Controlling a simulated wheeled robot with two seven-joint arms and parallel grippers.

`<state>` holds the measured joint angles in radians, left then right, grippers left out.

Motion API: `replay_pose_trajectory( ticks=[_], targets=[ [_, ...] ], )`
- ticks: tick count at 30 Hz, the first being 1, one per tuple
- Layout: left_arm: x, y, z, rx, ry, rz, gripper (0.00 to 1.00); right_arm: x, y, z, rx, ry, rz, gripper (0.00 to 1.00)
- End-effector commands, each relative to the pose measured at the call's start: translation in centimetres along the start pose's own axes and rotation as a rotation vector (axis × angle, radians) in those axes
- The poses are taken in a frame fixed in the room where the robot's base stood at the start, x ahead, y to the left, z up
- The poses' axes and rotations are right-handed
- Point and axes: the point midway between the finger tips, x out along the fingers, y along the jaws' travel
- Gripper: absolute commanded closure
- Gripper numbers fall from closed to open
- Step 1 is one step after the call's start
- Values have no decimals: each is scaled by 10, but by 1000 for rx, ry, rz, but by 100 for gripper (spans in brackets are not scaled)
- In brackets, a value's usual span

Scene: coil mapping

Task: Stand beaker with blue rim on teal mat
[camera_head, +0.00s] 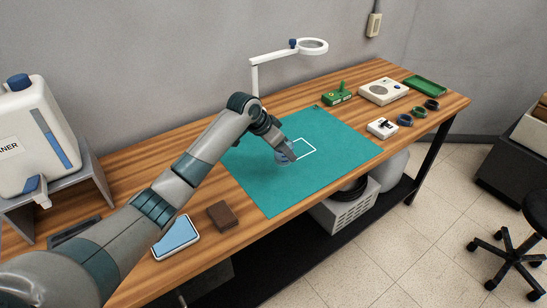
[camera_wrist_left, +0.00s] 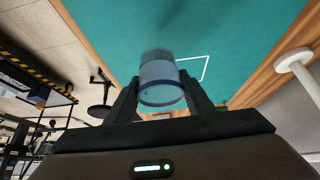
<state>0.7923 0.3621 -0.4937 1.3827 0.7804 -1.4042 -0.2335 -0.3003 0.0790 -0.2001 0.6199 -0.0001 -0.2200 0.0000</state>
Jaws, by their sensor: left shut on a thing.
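The clear bluish beaker (camera_wrist_left: 160,75) is between the fingers of my left gripper (camera_wrist_left: 160,108). A darker blue ring shows around its end nearer the jaws. In the head view the beaker (camera_head: 282,157) is small and partly hidden by my gripper (camera_head: 287,154). The teal mat (camera_head: 262,190) lies flat on the wooden bench and has a white outlined square (camera_head: 314,150) on it. The beaker is over the mat, just left of the square; whether its base touches the mat cannot be told. My right gripper is out of view.
A magnifier lamp (camera_head: 253,77) stands behind the mat. A brown block (camera_head: 222,215) and a blue-topped tray (camera_head: 176,238) lie to the left. A white switch box (camera_head: 382,128), dark rings and green items are to the right. The mat's front area is clear.

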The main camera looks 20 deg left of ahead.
Motion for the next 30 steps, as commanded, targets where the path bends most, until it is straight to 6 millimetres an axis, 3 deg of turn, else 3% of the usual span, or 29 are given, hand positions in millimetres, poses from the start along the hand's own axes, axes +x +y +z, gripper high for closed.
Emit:
replay_pose_trajectory(
  ticks=[7, 20, 30],
  targets=[
    [3, -22, 28, -1, 0, 1, 77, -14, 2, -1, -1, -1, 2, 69],
    [5, -24, 31, 0, 1, 0, 77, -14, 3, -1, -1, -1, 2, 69],
    [33, -24, 50, -2, -1, 0, 77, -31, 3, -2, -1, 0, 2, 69]
  ],
)
